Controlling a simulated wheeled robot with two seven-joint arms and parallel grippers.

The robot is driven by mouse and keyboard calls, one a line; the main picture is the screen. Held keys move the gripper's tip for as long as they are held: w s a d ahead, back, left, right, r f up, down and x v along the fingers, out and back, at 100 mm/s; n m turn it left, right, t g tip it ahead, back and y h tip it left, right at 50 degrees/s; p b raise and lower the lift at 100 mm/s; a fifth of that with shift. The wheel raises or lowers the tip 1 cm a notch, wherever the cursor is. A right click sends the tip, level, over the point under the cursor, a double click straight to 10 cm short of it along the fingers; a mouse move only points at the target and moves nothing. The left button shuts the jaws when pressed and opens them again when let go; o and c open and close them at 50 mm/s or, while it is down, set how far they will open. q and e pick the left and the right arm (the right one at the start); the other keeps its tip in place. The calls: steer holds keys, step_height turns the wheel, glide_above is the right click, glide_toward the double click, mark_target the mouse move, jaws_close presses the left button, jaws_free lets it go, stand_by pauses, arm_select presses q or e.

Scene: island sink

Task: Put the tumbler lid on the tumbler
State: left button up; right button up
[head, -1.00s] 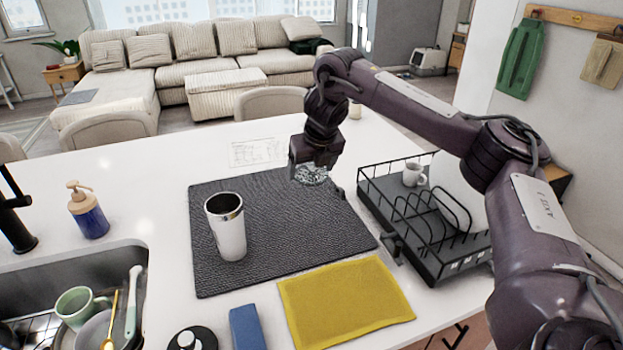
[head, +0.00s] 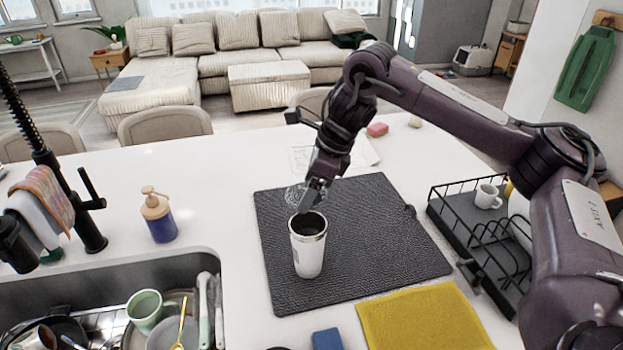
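The white tumbler (head: 308,252) stands upright on the dark mat, its steel-rimmed mouth open at the top. My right gripper (head: 312,196) points down just above and behind the tumbler's mouth. A clear, round lid (head: 297,194) is at its fingertips, held above the mat, slightly left of and behind the tumbler's rim. The lid appears apart from the rim, though the gripper partly hides it and the exact gap cannot be told. My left gripper is not in view.
The dark mat (head: 400,262) has free room right of the tumbler. A black dish rack (head: 450,222) with a white cup (head: 488,196) stands right. A yellow cloth (head: 424,320) lies in front. The sink (head: 190,268) and soap bottle (head: 159,218) are left.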

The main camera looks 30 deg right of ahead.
steer(key=shift+s+d, duration=0.15)
steer(key=shift+s, duration=0.05)
steer(key=shift+r, duration=0.1)
steer(key=shift+w+f, duration=0.1)
steer(key=shift+f, duration=0.25)
steer(key=shift+f+b, duration=0.45)
steer(key=shift+f, duration=0.55)
steer(key=shift+f+b, duration=0.6)
steer(key=shift+f, duration=0.1)
steer(key=shift+f+b, duration=0.7)
steer(key=shift+f, duration=0.45)
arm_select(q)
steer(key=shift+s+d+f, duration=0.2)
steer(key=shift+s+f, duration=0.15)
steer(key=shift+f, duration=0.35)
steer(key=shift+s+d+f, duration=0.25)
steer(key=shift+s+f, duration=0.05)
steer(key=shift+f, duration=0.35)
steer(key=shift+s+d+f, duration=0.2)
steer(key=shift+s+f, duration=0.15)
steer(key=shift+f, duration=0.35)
arm_select(e)
steer(key=shift+f, duration=0.45)
